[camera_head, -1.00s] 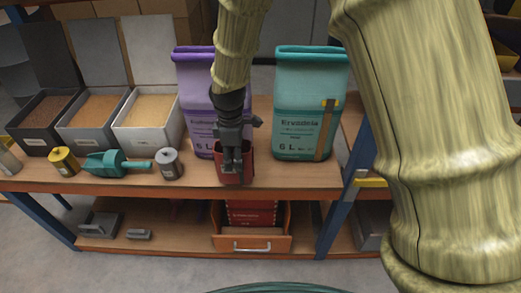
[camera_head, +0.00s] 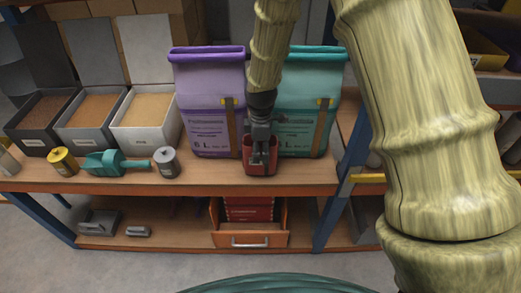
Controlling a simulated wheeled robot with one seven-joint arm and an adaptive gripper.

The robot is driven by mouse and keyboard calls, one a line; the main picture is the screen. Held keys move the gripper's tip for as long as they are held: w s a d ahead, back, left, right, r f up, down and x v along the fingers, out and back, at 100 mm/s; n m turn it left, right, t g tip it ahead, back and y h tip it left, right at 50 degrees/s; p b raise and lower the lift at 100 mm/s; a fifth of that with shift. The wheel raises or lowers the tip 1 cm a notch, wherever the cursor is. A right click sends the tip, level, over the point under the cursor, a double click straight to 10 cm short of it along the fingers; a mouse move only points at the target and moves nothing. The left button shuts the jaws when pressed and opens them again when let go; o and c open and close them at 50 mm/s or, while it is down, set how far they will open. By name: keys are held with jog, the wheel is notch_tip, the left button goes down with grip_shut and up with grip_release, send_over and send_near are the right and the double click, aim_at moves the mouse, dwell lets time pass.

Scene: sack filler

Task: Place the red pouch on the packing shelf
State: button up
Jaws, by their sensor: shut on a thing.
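The small red pouch (camera_head: 249,166) is upright in my gripper (camera_head: 261,155), at the front of the upper wooden shelf board. My gripper comes down from above and is shut on the pouch, hiding part of its face. I cannot tell whether the pouch's base touches the board. Behind it stand a purple sack (camera_head: 205,90) to the left and a teal sack (camera_head: 312,85) to the right, partly hidden by my arm. An open orange drawer (camera_head: 250,240) below holds red packs (camera_head: 249,209). I cannot tell which surface is the packing shelf.
Left of the sacks are three open bins with grainy contents (camera_head: 146,135), a teal scoop (camera_head: 105,162), a yellow tin (camera_head: 63,161) and a grey tin (camera_head: 166,163). A blue upright post (camera_head: 328,220) and a yellow bar (camera_head: 368,178) are at the right.

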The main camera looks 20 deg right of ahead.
jog(key=shift+f, duration=0.4)
jog(key=o, duration=0.8)
jog(key=shift+f, duration=0.15)
jog(key=shift+c, duration=0.2)
notch_tip(320, 180, up, 12)
jog(key=b, duration=0.1)
